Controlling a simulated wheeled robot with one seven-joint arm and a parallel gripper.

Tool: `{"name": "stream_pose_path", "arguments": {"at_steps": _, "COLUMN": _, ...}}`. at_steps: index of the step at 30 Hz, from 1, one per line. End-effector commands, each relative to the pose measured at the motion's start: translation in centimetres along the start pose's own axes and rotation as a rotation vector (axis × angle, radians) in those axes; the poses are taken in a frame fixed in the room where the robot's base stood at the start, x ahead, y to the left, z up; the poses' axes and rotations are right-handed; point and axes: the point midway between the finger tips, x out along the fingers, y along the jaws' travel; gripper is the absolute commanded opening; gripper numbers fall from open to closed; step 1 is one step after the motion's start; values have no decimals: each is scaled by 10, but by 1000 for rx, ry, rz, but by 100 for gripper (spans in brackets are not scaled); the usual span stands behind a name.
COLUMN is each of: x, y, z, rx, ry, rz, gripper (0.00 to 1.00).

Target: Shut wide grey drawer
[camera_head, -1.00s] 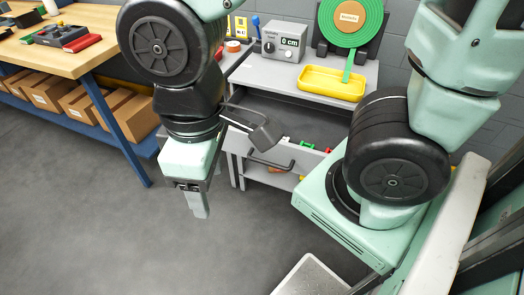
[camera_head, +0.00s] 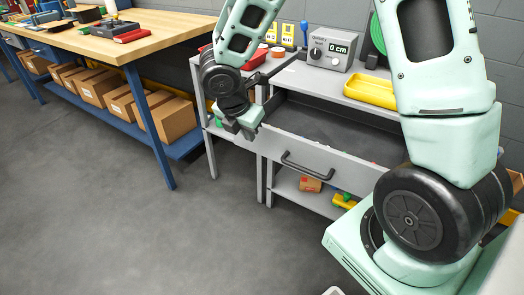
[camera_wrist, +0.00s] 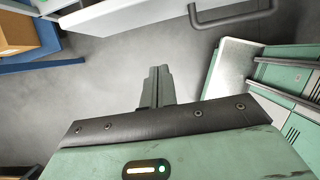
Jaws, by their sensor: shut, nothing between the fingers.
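The wide grey drawer (camera_head: 345,181) stands pulled out below the grey bench top, its dark inside (camera_head: 320,126) showing from above. Its dark bar handle (camera_head: 308,171) is on the front panel, and the handle also shows at the top of the wrist view (camera_wrist: 236,17). My gripper (camera_head: 240,129) is near the left end of the drawer front, apart from the handle. In the wrist view my gripper's fingers (camera_wrist: 157,76) are together with nothing between them, over the floor. Whether the gripper touches the drawer cannot be told.
On the bench top stand a grey meter box (camera_head: 331,48) and a yellow tray (camera_head: 371,91). A wooden workbench (camera_head: 140,38) with cardboard boxes stands left. Floor in front is clear.

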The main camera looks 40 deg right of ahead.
Motion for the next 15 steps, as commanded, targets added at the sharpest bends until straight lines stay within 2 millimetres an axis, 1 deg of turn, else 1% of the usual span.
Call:
{"name": "stream_pose_path", "arguments": {"at_steps": 5, "x": 19, "y": 1, "z": 1, "rx": -13, "ry": -3, "rz": -1, "gripper": 0}}
{"name": "stream_pose_path", "arguments": {"at_steps": 8, "x": 38, "y": 0, "z": 0, "rx": -12, "ry": -1, "rz": -2, "gripper": 0}}
{"name": "stream_pose_path", "arguments": {"at_steps": 15, "x": 88, "y": 0, "z": 0, "rx": -10, "ry": -1, "rz": -2, "gripper": 0}}
